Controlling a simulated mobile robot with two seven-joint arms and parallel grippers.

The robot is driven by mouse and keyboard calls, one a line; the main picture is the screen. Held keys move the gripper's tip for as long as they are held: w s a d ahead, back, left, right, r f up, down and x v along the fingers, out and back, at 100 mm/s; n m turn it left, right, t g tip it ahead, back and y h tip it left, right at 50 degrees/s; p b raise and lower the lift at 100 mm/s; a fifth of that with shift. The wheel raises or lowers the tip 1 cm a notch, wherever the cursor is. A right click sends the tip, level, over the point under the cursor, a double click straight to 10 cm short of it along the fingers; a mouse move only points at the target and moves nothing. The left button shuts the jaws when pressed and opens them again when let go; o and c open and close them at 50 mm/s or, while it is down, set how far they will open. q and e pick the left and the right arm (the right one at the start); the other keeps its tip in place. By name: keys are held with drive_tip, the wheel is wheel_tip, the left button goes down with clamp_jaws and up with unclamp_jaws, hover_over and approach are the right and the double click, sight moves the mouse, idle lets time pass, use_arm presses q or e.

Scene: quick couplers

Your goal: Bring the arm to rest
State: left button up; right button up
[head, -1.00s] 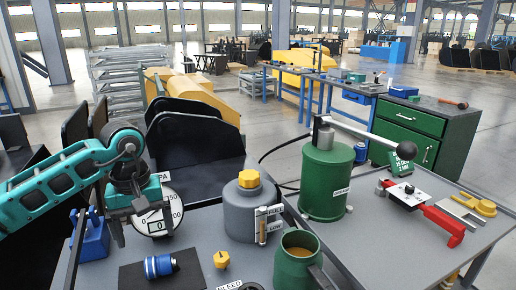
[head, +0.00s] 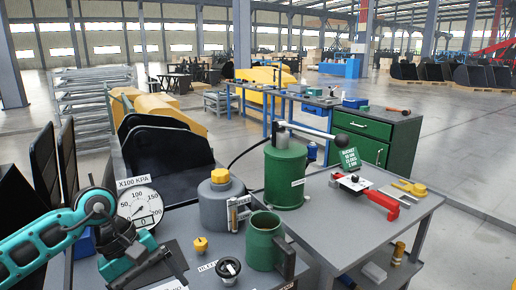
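My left arm comes in from the lower left, teal with a dark wrist joint. Its gripper (head: 138,262) is low over the dark pad (head: 178,262) on the grey table, in front of the dial gauge (head: 148,203). The fingertips are too hard to make out against the dark pad to tell whether they are open or shut, or whether anything is between them. The blue coupler seen earlier on the pad does not show now. A blue block (head: 84,243) is partly hidden behind the arm. My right gripper is not in view.
A red-handled tool (head: 382,200) lies on the right table.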

use_arm(q)
drive_tip(key=s+d+r+n+t+h, duration=0.1)
drive_tip(key=s+d+r+n+h, duration=0.1)
drive_tip(key=d+n+h, duration=0.55)
drive_tip(key=s+d+r+n+t+h, duration=0.2)
drive_tip(key=d+n+h, duration=0.4)
drive_tip(key=d+n, duration=0.25)
drive_tip(key=w+a+f+n+t+y, duration=0.1)
drive_tip(key=a+f+n+t+y, duration=0.5)
drive_tip(key=n, duration=1.1)
drive_tip(key=a+f+n+t+y, duration=0.4)
drive_tip(key=f+n+t+y, duration=0.3)
drive_tip(key=n, duration=1)
drive_tip(key=s+a+f+n+g+y, duration=0.3)
drive_tip(key=s+a+f+n+g, duration=0.1)
drive_tip(key=s+f+n, duration=0.6)
wheel_tip(320, 180, down, 2)
drive_tip(key=shift+s+a+f+n, duration=0.1)
drive_tip(key=shift+s+a+n, duration=0.2)
drive_tip(key=shift+a+n, duration=0.35)
